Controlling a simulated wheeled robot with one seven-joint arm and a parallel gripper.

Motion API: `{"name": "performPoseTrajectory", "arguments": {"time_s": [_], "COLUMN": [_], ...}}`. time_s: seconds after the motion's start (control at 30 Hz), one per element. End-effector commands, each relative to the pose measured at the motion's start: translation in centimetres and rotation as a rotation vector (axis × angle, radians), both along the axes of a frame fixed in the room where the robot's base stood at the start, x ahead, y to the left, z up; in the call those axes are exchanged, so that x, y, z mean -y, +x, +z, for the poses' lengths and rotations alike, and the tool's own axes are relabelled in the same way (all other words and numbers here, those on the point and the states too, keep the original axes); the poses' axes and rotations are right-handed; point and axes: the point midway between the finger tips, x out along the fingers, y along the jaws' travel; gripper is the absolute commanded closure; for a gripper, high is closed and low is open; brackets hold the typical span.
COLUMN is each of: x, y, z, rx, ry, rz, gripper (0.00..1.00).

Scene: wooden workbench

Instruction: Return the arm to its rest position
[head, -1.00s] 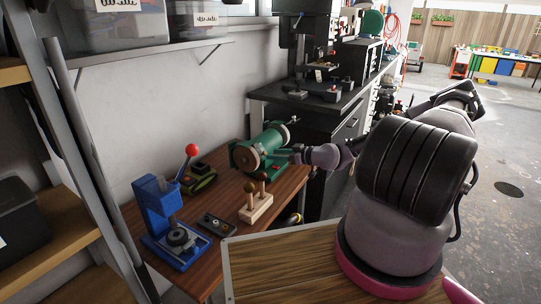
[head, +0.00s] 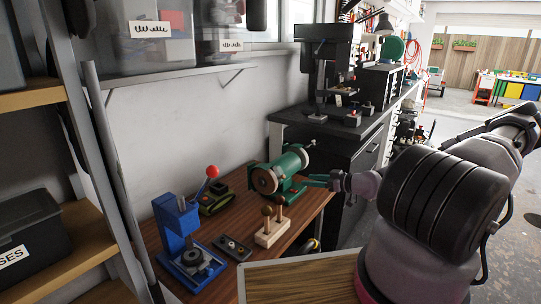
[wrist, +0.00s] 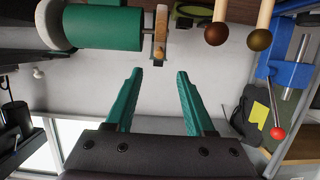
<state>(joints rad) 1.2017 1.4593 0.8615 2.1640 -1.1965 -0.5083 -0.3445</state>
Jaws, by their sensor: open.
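My gripper (wrist: 158,98) shows in the wrist view with its two green fingers spread apart and nothing between them. In the head view my gripper (head: 315,181) is at the right end of the wooden workbench (head: 222,285), beside the green bench grinder (head: 281,170). The grinder also shows at the top left of the wrist view (wrist: 103,27), apart from the fingers. My arm reaches in from the right of the head view, and its bulky links hide part of the floor and bench front.
A blue press with a red-knobbed lever (head: 177,222), a dark plate with knobs (head: 232,248) and a wooden block with two pegs (head: 271,232) stand on the bench. A drill press (head: 318,80) stands on the black cabinet behind. A shelf unit (head: 70,210) is at left.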

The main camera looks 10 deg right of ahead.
Motion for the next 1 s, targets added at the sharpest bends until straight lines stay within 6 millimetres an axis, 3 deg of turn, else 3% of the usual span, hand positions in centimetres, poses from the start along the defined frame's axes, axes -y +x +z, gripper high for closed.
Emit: {"name": "performPoseTrajectory", "arguments": {"time_s": [0.17,0.3,0.47,0.67,0.87,1.0], "x": [0.2,1.5,3.7,6.7,8.5,8.8], "y": [-0.9,-2.1,-3.3,-4.4,-5.6,-6.8], "z": [-0.9,-1.4,-0.3,3.8,10.2,15.5], "rx": [-0.122,-0.287,-0.456,-0.613,-0.713,-0.751], "ry": [-0.102,-0.242,-0.400,-0.570,-0.677,-0.700], "rz": [0.036,0.047,0.005,-0.118,-0.300,-0.447], "gripper": [0.46,0.46,0.46,0.46,0.46,0.46]}}
